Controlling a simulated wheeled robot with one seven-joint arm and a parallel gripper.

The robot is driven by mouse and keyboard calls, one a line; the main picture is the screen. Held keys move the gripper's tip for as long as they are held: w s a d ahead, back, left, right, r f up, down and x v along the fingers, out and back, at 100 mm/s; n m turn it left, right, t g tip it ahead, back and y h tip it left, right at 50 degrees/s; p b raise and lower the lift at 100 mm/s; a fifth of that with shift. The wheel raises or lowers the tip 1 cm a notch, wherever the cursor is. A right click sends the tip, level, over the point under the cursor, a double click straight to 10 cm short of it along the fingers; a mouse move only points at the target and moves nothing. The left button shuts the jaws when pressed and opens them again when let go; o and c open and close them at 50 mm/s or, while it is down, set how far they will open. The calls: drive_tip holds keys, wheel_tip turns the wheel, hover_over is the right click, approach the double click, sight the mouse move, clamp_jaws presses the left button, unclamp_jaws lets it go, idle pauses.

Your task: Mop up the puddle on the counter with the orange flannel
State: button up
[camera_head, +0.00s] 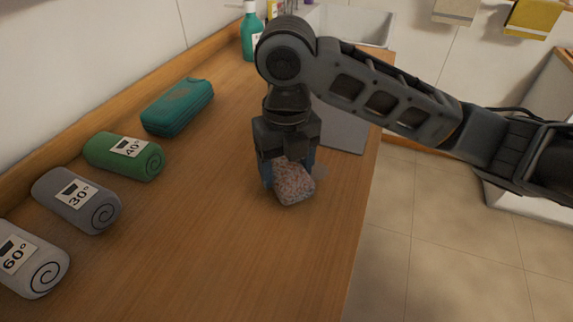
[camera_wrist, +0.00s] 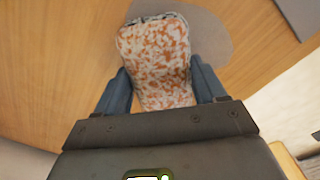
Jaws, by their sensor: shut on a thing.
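The flannel (camera_head: 294,185) is a folded cloth speckled orange and white. My gripper (camera_head: 289,172) points down at the counter (camera_head: 200,215) and is shut on it. In the wrist view the flannel (camera_wrist: 155,50) sits between the two blue fingers of my gripper (camera_wrist: 162,85), its far end beyond them. The puddle (camera_wrist: 217,30) shows there as a greyish patch beside and beyond the flannel, which overlaps it in the picture. In the head view only a faint edge of the puddle (camera_head: 321,171) shows right of the flannel. Whether the cloth touches the counter I cannot tell.
Rolled towels line the left: green (camera_head: 120,155), grey (camera_head: 77,200) and light grey (camera_head: 32,262). A teal case (camera_head: 178,107) and a green bottle (camera_head: 250,35) stand farther back. A grey panel (camera_head: 343,132) lies behind my gripper. The near counter is clear.

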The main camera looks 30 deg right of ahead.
drive_tip(key=shift+w+d+b, duration=0.45)
drive_tip(key=shift+w+d, duration=0.45)
drive_tip(key=shift+d, duration=0.35)
drive_tip(key=shift+w+d+b, duration=0.4)
drive_tip(key=shift+w+d, duration=0.5)
drive_tip(key=shift+d, duration=0.3)
wheel_tip(320, 180, up, 8)
drive_tip(key=p, duration=0.5)
drive_tip(key=shift+p, duration=0.3)
